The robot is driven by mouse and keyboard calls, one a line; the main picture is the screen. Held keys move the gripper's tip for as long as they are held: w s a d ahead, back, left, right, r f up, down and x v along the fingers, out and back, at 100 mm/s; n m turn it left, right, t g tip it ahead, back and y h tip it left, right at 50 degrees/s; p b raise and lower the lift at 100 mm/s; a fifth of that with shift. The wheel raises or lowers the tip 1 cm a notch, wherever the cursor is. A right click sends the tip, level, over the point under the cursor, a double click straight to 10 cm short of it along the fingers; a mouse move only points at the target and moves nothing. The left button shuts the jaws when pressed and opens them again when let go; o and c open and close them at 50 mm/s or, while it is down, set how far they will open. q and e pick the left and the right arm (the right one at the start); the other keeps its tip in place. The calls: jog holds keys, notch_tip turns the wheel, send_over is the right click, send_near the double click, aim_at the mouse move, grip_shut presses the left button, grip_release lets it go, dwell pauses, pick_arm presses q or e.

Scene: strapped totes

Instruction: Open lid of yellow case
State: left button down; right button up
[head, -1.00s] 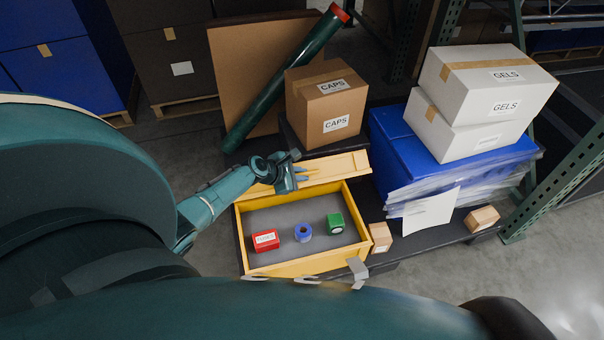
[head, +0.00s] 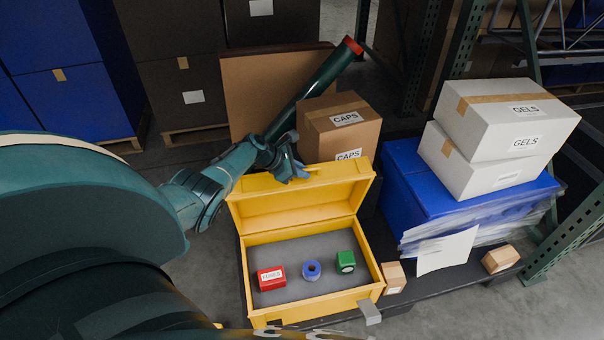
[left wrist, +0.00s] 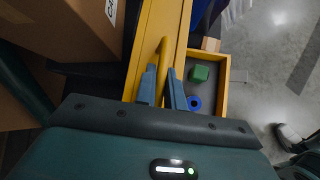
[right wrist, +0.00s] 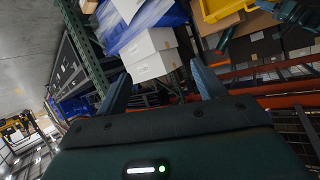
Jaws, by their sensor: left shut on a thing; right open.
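The yellow case (head: 340,303) stands open on a dark platform. Its lid (head: 315,204) is raised at the far side, with its hollow inner face toward me. Inside on the grey floor are a red box (head: 271,278), a blue ring (head: 312,270) and a green block (head: 345,261). My left gripper (head: 294,172) is at the lid's upper edge. In the left wrist view its fingers (left wrist: 163,92) are closed around a yellow handle (left wrist: 164,58) on the lid. My right gripper (right wrist: 160,88) is open and empty, away from the case, which partly shows in that view (right wrist: 226,10).
A CAPS carton (head: 340,128) stands close behind the lid, with a dark green tube (head: 310,90) leaning beside it. A blue tote (head: 405,190) with white GELS boxes (head: 500,120) stands to the right. Small wooden blocks (head: 501,259) lie on the platform.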

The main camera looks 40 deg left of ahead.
pick_arm(q)
jog(key=shift+f, duration=0.1)
jog(key=c, duration=1.5)
grip_release()
pick_arm(e)
jog(key=shift+f, duration=0.1)
pick_arm(q)
jog(key=shift+s+a+r+p, duration=0.1)
jog(key=shift+s+r+p, duration=0.1)
jog(key=shift+r+p, duration=0.25)
jog(key=p+v, duration=0.6)
jog(key=v, duration=0.6)
jog(key=shift+s+p, duration=0.2)
jog(key=shift+p, duration=0.1)
pick_arm(e)
notch_tip(320, 180, up, 3)
jog(key=shift+s+r+n+g, duration=0.1)
jog(key=shift+s+n+g, duration=0.05)
jog(key=shift+n+g, duration=0.45)
pick_arm(q)
jog(key=shift+a, duration=0.15)
pick_arm(e)
jog(key=shift+d, duration=0.1)
